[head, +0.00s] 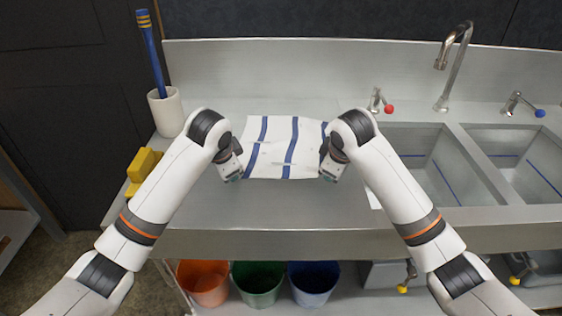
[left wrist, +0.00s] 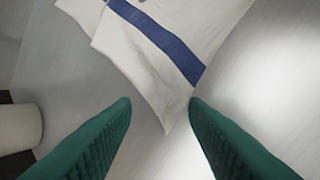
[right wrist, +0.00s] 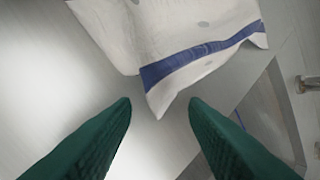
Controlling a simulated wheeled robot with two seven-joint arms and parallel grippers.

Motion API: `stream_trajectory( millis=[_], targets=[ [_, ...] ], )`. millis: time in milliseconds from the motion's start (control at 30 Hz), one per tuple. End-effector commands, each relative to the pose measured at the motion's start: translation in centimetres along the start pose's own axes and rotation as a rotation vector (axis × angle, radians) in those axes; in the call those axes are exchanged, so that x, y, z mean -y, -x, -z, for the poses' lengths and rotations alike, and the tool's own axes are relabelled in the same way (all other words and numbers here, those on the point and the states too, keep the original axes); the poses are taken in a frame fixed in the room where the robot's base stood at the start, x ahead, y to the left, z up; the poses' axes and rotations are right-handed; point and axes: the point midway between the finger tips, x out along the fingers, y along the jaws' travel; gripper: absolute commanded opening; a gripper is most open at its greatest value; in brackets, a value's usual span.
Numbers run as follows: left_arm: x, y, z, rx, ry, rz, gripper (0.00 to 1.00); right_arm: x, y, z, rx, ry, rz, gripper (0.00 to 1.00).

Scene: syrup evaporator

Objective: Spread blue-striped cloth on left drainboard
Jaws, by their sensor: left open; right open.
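The white cloth with blue stripes (head: 272,148) lies on the left drainboard (head: 260,212), between my two grippers in the head view. It looks mostly flat, with slight ripples. My left gripper (head: 232,178) is at its left side. In the left wrist view, a cloth corner (left wrist: 170,108) points between the open green fingers, with the cloth lying just beyond them. My right gripper (head: 328,176) is at its right side. In the right wrist view, another corner (right wrist: 160,100) lies just ahead of the open green fingers. Both grippers look empty. The arms hide parts of the cloth's side edges.
A white cup (head: 166,110) with a blue brush stands at the back left. Yellow blocks (head: 143,168) sit at the left edge. Two sink basins (head: 425,160) with taps are at the right. Orange, green and blue buckets (head: 258,284) stand below the counter.

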Motion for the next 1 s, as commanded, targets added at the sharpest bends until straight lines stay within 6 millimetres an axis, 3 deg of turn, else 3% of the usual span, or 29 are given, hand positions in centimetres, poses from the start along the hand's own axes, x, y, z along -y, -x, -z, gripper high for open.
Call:
stream_trajectory(
  millis=[600, 1000],
  targets=[
    [0.6, 9.6, 0.5, 0.004, 0.002, -0.006, 0.4, -0.6, 9.5, 0.5, 0.003, -0.002, 0.008, 0.4],
    [0.7, 10.1, 0.6, 0.002, 0.002, -0.005, 0.4, -0.7, 10.1, 0.6, 0.001, -0.002, 0.006, 0.4]
  ],
)
